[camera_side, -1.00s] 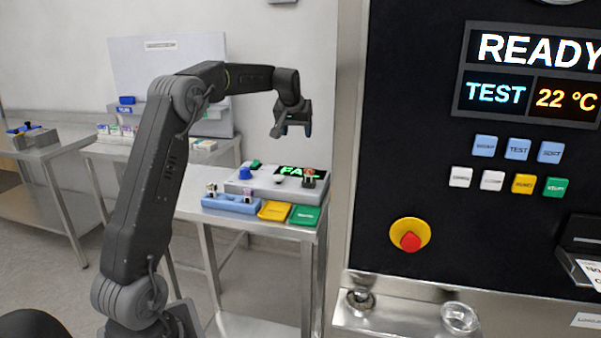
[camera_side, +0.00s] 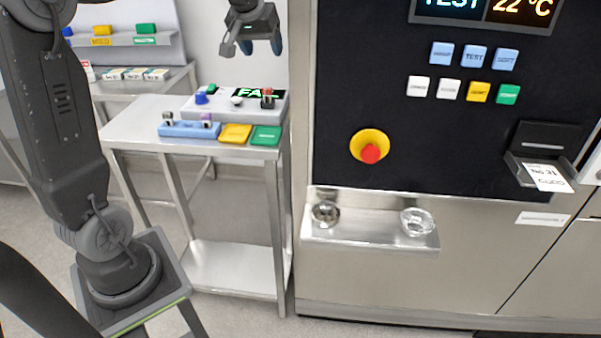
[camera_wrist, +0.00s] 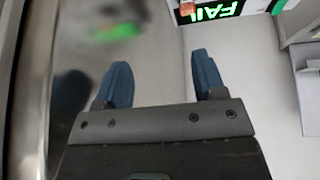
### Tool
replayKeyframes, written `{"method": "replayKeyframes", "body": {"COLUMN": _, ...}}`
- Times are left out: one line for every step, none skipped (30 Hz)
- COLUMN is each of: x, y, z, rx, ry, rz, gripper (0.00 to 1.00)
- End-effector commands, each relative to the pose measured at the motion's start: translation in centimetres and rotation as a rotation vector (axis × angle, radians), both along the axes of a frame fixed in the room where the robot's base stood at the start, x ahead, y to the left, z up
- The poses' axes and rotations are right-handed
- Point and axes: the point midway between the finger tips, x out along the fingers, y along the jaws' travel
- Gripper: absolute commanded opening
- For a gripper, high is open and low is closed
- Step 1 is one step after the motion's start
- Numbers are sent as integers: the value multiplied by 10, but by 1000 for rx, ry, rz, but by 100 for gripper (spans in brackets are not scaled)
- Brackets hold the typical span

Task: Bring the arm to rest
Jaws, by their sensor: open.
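My gripper (camera_side: 252,46) hangs above the steel side table, high over the grey test device with the "FAIL" display (camera_side: 258,93). In the wrist view my gripper (camera_wrist: 160,75) shows two blue fingertips spread apart with nothing between them. It is open and empty. My arm reaches in from the left in the side view, and its upper part is cut off by the top edge.
The steel table (camera_side: 130,125) carries a blue tray (camera_side: 190,130), a yellow pad (camera_side: 235,133) and a green pad (camera_side: 266,136). The machine panel (camera_side: 340,100) stands right of my gripper. A steel ledge (camera_side: 370,232) juts out below it.

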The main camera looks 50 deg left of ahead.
Motion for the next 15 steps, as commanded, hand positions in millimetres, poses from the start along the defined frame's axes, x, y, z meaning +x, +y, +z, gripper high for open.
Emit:
{"method": "replayKeyframes", "body": {"x": -16, "y": -26, "z": 5, "rx": -7, "ry": -8, "rz": -28, "gripper": 64}}
{"method": "replayKeyframes", "body": {"x": -24, "y": -38, "z": 5, "rx": -11, "ry": -10, "rz": -43, "gripper": 64}}
{"method": "replayKeyframes", "body": {"x": -36, "y": -54, "z": 5, "rx": -15, "ry": -11, "rz": -66, "gripper": 64}}
{"method": "replayKeyframes", "body": {"x": -44, "y": -67, "z": 5, "rx": -16, "ry": -11, "rz": -87, "gripper": 64}}
{"method": "replayKeyframes", "body": {"x": -54, "y": -79, "z": 4, "rx": -16, "ry": -11, "rz": -112, "gripper": 64}}
{"method": "replayKeyframes", "body": {"x": -67, "y": -96, "z": 1, "rx": -14, "ry": -8, "rz": -150, "gripper": 64}}
{"method": "replayKeyframes", "body": {"x": -78, "y": -109, "z": -1, "rx": -11, "ry": -7, "rz": -184, "gripper": 64}}
{"method": "replayKeyframes", "body": {"x": -90, "y": -122, "z": -5, "rx": -5, "ry": -3, "rz": -225, "gripper": 64}}
{"method": "replayKeyframes", "body": {"x": -107, "y": -139, "z": -10, "rx": 2, "ry": 0, "rz": -279, "gripper": 64}}
{"method": "replayKeyframes", "body": {"x": -119, "y": -151, "z": -15, "rx": 10, "ry": 2, "rz": -321, "gripper": 64}}
{"method": "replayKeyframes", "body": {"x": -132, "y": -162, "z": -20, "rx": 16, "ry": 5, "rz": -361, "gripper": 64}}
{"method": "replayKeyframes", "body": {"x": -147, "y": -174, "z": -28, "rx": 24, "ry": 8, "rz": -411, "gripper": 64}}
{"method": "replayKeyframes", "body": {"x": -159, "y": -182, "z": -33, "rx": 30, "ry": 10, "rz": -446, "gripper": 64}}
{"method": "replayKeyframes", "body": {"x": -169, "y": -189, "z": -39, "rx": 36, "ry": 11, "rz": -478, "gripper": 64}}
{"method": "replayKeyframes", "body": {"x": -182, "y": -196, "z": -47, "rx": 42, "ry": 14, "rz": -518, "gripper": 64}}
